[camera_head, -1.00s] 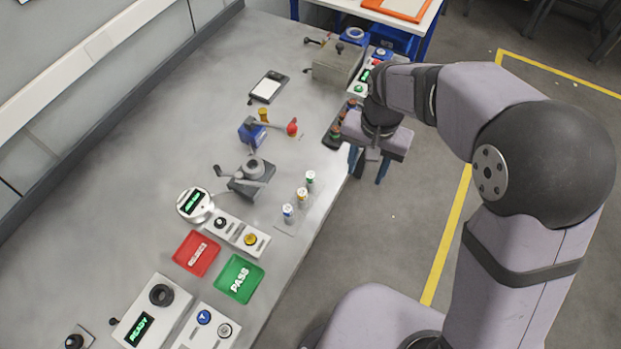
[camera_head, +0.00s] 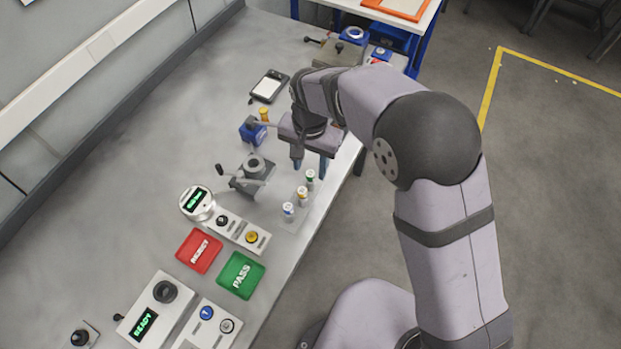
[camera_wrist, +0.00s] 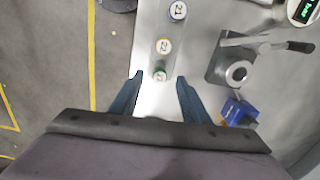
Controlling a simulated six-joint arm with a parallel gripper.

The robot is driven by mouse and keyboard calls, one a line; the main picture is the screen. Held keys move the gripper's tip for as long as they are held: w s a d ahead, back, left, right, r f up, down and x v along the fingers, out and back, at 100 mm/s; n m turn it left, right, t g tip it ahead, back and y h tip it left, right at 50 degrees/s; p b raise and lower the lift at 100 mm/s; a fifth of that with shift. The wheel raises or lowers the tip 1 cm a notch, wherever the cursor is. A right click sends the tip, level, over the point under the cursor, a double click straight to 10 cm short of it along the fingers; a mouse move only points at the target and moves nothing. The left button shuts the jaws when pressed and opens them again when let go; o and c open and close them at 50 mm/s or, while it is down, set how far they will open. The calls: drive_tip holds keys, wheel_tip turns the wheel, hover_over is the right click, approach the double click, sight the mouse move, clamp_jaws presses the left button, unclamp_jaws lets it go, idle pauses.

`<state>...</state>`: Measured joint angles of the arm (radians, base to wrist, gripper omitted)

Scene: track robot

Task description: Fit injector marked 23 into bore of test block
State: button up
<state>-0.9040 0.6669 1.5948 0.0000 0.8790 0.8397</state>
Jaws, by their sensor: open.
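Three small white injectors stand in a row on a pale plate near the bench's front edge. The green-topped one (camera_head: 310,176) is the farthest of the row in the head view. In the wrist view its top (camera_wrist: 159,74) lies between my finger tips; its number is too small to read. The other two tops read 22 (camera_wrist: 164,46) and 21 (camera_wrist: 178,11). My gripper (camera_head: 308,164) is open and points down above the green-topped end of the row. The grey test block (camera_head: 252,180) with a round bore and a side lever stands to the left; it also shows in the wrist view (camera_wrist: 228,64).
A blue block (camera_head: 252,134) with a lever is behind the test block. A dial gauge (camera_head: 196,203), a button strip (camera_head: 240,232), a red REJECT tray (camera_head: 199,250) and a green PASS tray (camera_head: 240,275) lie nearer. The bench left of these is clear.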

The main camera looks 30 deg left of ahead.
sight(311, 173)
drive_tip(key=shift+w+f+p, duration=0.15)
drive_tip(key=shift+f+p, duration=1.05)
drive_tip(key=shift+f, duration=1.3)
clamp_jaws()
